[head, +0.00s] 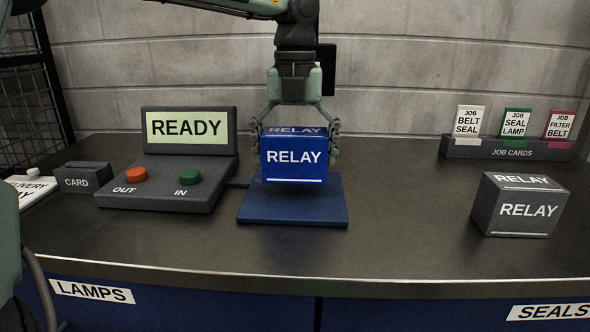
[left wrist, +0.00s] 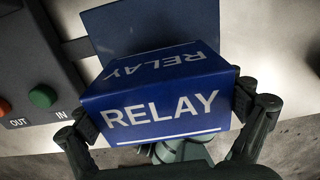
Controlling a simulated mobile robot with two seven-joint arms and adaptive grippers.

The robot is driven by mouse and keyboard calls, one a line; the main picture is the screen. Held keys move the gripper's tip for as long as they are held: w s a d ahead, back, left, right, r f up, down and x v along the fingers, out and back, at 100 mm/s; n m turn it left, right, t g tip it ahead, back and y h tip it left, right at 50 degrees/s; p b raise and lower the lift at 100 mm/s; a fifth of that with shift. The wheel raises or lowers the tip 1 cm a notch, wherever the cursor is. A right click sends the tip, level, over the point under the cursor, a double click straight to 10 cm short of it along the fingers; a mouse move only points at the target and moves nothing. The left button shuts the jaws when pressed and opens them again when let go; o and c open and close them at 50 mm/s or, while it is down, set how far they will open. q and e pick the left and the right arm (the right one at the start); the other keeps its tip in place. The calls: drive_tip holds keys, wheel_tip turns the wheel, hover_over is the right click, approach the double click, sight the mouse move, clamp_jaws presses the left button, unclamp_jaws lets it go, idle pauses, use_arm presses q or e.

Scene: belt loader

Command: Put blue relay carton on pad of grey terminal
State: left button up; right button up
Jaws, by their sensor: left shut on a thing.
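The blue relay carton (head: 294,160) is upright, with its white RELAY label facing the head camera. My left gripper (head: 297,145) is shut on the carton, one finger on each side. The carton also fills the middle of the left wrist view (left wrist: 160,100), between the fingers. The blue pad (head: 292,208) lies under the carton; whether the carton touches it or hangs just above it I cannot tell. The grey terminal (head: 190,160) stands left of the pad, its screen reading READY, with a red OUT button and a green IN button. My right gripper is not in view.
A dark grey RELAY carton (head: 517,205) stands at the right. A job cards rack (head: 505,148) with several cards is at the back right. A CARD box (head: 83,178) stands at the left. The counter between the pad and the grey carton is clear.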

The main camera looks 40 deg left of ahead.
sight(295, 131)
use_arm(q)
drive_tip(key=shift+f, duration=1.45)
drive_tip(key=o, duration=0.9)
drive_tip(key=shift+f, duration=0.1)
wheel_tip(295, 131, up, 12)
drive_tip(key=shift+r, duration=0.15)
